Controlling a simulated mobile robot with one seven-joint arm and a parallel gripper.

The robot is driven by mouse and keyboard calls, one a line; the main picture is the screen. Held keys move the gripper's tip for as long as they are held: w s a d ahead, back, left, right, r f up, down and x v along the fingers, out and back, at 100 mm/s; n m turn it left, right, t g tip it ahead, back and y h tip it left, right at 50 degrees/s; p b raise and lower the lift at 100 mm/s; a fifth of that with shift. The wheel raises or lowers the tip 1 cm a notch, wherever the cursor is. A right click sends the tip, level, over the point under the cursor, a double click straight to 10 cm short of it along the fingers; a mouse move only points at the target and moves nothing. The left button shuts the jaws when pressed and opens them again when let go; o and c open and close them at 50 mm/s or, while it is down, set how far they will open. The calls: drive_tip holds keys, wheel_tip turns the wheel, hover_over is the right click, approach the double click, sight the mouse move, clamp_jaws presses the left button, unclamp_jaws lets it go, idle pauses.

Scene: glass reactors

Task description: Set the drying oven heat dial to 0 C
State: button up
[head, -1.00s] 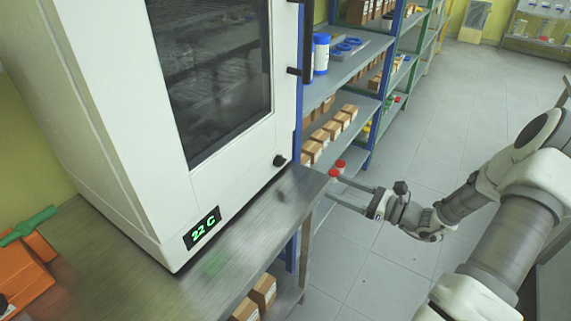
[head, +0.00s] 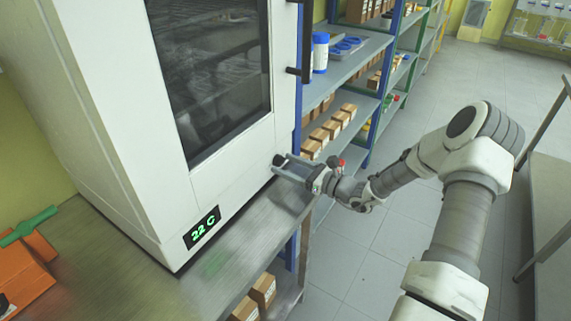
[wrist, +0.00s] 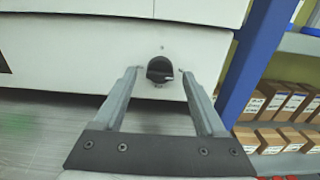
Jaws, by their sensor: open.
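The white drying oven (head: 110,120) stands on a metal bench, with a dark glass door. Its green display (head: 201,227) reads 22 C. The black heat dial (wrist: 160,70) is on the oven's lower front panel, and shows in the head view (head: 279,160) at the panel's right end. My gripper (head: 284,168) is open at the dial. In the wrist view my gripper's two fingers (wrist: 158,72) stand to either side of the dial with a gap on both sides. I cannot tell how far the fingertips are from the panel.
The metal bench (head: 245,215) lies below the oven. A blue shelf post (wrist: 255,55) stands close to the right, with shelves of cardboard boxes (head: 330,130) behind it. An orange object (head: 25,275) lies at the left.

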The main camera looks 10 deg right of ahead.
drive_tip(key=shift+w+a, duration=0.3)
drive_tip(key=shift+c, duration=0.2)
clamp_jaws()
